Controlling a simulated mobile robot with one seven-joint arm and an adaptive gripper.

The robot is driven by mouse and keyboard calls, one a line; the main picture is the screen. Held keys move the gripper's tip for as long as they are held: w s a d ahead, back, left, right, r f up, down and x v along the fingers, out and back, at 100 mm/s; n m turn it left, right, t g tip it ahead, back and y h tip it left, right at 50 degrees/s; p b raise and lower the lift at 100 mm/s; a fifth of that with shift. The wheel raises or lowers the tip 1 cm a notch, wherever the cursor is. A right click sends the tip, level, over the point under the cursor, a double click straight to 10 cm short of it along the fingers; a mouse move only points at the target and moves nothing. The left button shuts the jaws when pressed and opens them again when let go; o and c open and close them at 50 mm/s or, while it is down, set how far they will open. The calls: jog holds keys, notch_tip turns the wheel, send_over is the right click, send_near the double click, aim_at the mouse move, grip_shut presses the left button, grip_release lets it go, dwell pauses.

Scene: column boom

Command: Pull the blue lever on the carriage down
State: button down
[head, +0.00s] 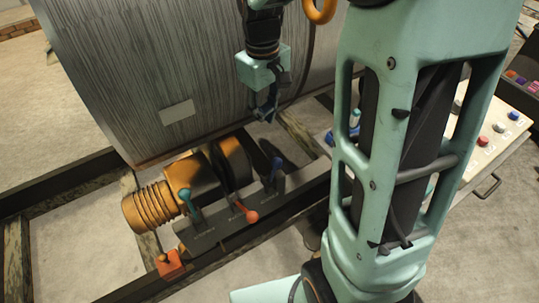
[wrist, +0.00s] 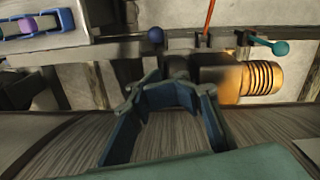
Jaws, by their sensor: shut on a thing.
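The blue lever (head: 276,168) stands roughly upright at the right end of a dark lever block (head: 215,232). Its blue ball knob (wrist: 155,35) shows at the top middle of the wrist view. My gripper (head: 267,117) is above and behind the lever in the head view, in front of the big drum, apart from the knob. In the wrist view my gripper (wrist: 170,90) has its jaws drawn in, and the thing between them cannot be made out. The teal lever (head: 186,199) and orange lever (head: 248,213) share the block.
The large ribbed drum (head: 180,60) fills the back. A copper-coloured motor (head: 185,175) sits behind the levers. An orange box with a button (head: 171,264) is at the front left. A panel with buttons (head: 490,135) stands at the right. Dark frame beams surround the block.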

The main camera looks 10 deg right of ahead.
jog(key=b, duration=0.2)
send_near(273, 173)
jog(key=f, duration=0.1)
jog(key=w+f, duration=0.1)
jog(key=f, duration=0.1)
jog(key=w+f, duration=0.1)
jog(key=f, duration=0.1)
jog(key=shift+f, duration=0.2)
